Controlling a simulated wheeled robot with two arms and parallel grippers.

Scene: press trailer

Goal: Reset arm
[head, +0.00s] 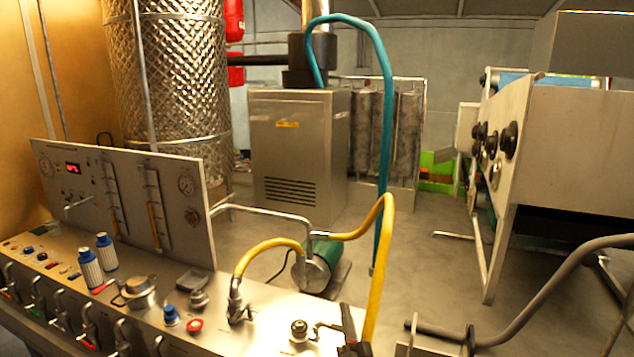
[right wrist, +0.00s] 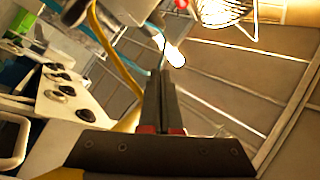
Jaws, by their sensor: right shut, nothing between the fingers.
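My right gripper (head: 347,314) shows as a small dark shape at the bottom edge of the head view, just right of the control panel (head: 250,318) and beside the lower end of a yellow hose (head: 379,260). In the right wrist view its two dark fingers (right wrist: 160,76) are together with nothing between them. They point up toward the ceiling (right wrist: 215,80). Most of the right arm is hidden below the head view. My left gripper is in neither view.
The panel carries several knobs, switches and a gauge board (head: 130,200). A teal hose (head: 386,120) hangs behind. A metal cabinet (head: 300,150) and a quilted tank (head: 170,75) stand further back. A press machine (head: 570,150) stands at right. Open floor (head: 430,275) lies between.

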